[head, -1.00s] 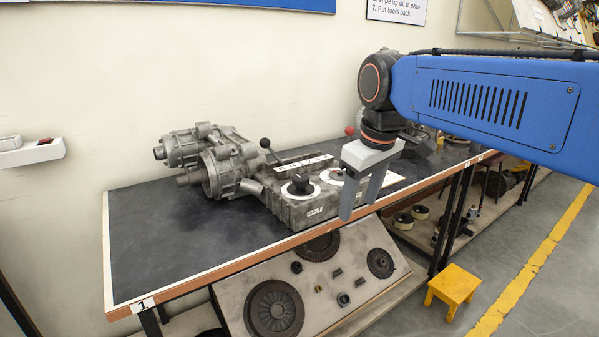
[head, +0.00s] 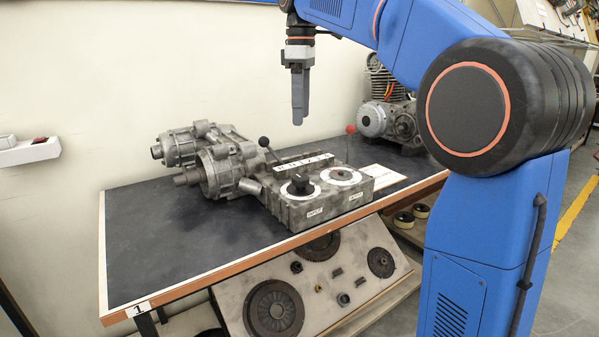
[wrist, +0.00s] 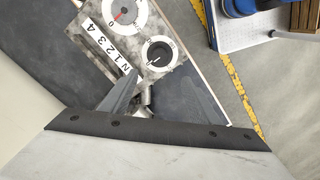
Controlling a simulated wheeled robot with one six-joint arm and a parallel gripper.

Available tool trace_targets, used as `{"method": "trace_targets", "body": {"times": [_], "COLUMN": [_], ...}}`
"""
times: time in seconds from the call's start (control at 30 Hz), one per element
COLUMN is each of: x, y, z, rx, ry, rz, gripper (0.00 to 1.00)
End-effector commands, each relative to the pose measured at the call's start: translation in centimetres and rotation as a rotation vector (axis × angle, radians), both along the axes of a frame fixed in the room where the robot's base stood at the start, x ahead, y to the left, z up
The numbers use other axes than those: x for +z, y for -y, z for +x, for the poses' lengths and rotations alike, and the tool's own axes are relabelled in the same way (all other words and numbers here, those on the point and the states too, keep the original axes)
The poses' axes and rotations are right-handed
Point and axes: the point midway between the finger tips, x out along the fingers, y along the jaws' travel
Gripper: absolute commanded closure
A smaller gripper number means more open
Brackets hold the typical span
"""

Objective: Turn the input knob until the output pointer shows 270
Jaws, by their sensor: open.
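The gearbox box (head: 330,201) stands on the bench in the head view. On its top are the black input knob (head: 300,184) on a white dial and, to its right, the output dial (head: 341,176). In the wrist view the input knob (wrist: 159,53) shows a white mark, and the output dial (wrist: 124,14) shows a red pointer, its reading too small to tell. My gripper (head: 298,121) hangs fingers down, well above the box and apart from the knob. In the wrist view my gripper (wrist: 160,70) has its two fingers spread, with nothing held.
A black-knobbed lever (head: 265,143) and a red-knobbed lever (head: 350,130) stand up beside the dials. A grey casting (head: 215,163) joins the box at left. An engine (head: 388,120) stands at the back right. The bench's left part (head: 150,240) is clear.

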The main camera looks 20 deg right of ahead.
Motion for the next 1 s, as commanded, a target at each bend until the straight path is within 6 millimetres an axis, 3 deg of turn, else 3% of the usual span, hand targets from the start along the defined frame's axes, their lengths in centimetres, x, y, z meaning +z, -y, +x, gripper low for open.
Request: {"method": "trace_targets", "body": {"times": [0.27,1.0], "x": [-2.3,-15.0], "y": [0.0,0.0], "z": [0.1,0.0], "rx": [0.005,0.003], "ry": [-0.004,-0.003], "rz": [0.0,-0.001], "gripper": [0.44,0.44]}}
